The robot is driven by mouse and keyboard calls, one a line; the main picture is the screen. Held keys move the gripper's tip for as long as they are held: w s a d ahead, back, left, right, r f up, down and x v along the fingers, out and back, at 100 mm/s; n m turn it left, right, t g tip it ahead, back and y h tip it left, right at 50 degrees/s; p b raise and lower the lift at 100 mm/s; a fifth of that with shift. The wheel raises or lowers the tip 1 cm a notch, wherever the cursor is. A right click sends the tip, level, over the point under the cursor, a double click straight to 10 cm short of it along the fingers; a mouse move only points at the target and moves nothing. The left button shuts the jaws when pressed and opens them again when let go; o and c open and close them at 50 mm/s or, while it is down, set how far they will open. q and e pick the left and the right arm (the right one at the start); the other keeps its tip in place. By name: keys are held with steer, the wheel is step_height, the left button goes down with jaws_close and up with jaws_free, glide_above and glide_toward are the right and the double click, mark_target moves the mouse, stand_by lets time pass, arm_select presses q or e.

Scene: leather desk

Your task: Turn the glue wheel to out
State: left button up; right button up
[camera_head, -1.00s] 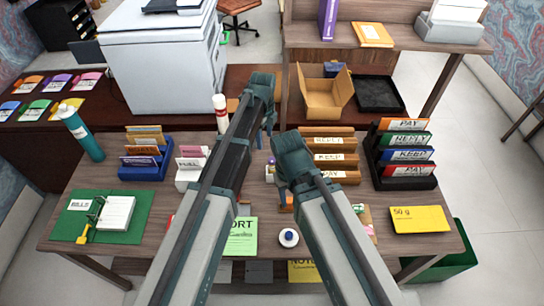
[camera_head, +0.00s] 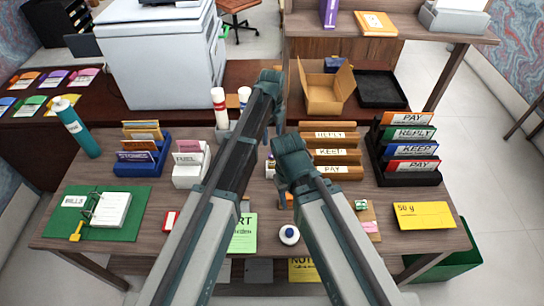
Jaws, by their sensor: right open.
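A white tube with a red band (camera_head: 219,106) stands upright at the back of the desk, left of my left gripper; it looks like a glue stick. I cannot make out a wheel or any wheel marks on it. My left gripper (camera_head: 272,125) is over the back middle of the desk, to the right of the tube and apart from it; its jaws are not clear. My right gripper (camera_head: 278,178) is open over the middle of the desk, just left of the brown slotted rack (camera_head: 331,152). A small purple and white item (camera_head: 270,163) shows beside it, partly hidden.
A blue holder (camera_head: 140,165), a white holder (camera_head: 190,172) and a black file rack (camera_head: 407,170) stand on the desk.

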mark_target(272, 156)
arm_select(q)
step_height(272, 156, down, 10)
steer(key=b, duration=0.8)
steer(key=shift+r, duration=0.2)
arm_select(e)
step_height(272, 156, down, 10)
steer(key=shift+r, duration=0.2)
arm_select(q)
jaws_close()
